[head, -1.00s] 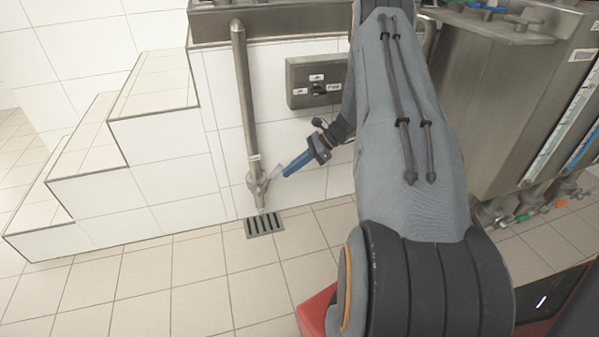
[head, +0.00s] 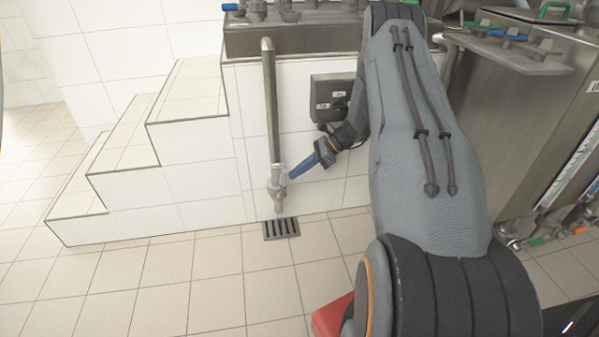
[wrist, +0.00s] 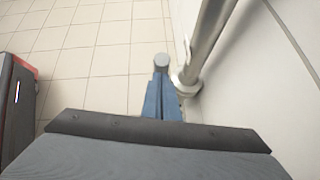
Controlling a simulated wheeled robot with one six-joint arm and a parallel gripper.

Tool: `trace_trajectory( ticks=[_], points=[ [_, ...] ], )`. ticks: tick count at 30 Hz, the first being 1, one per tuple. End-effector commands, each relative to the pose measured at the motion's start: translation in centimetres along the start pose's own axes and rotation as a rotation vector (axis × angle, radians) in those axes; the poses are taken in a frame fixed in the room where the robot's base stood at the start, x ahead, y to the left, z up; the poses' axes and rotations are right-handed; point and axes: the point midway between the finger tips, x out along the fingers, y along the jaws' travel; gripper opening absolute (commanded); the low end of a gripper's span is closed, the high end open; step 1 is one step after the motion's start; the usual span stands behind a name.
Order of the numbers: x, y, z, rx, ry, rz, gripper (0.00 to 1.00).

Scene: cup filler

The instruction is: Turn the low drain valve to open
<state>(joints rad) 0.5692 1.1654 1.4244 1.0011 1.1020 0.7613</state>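The low drain valve (head: 277,187) sits at the bottom of a vertical metal drain pipe (head: 270,105), just above the floor grate. A pale lever shows at the valve's right side in the head view, partly blurred against the white tiles. My gripper (head: 292,177) is right of the valve, its blue fingers pointing down-left with the tips close beside it. In the wrist view the blue fingers (wrist: 161,92) lie together. A grey round end (wrist: 161,60) shows at their tips, left of the pipe (wrist: 207,35); I cannot tell whether the fingers touch it.
A floor grate (head: 281,228) lies below the valve. White tiled steps (head: 150,160) stand to the left. A grey control box (head: 333,97) is on the wall above my gripper. A steel tank (head: 535,110) stands at the right.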

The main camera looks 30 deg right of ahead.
Motion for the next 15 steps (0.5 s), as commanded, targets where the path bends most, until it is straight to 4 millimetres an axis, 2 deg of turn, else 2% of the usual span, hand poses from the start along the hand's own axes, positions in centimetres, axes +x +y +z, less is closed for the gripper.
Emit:
trace_trajectory(
  ticks=[11, 15],
  points=[
    [0.07, 0.02, 0.10, -0.001, 0.000, 0.001, 0.00],
    [-0.66, 0.00, 0.13, -0.001, -0.001, 0.000, 0.00]
  ],
)
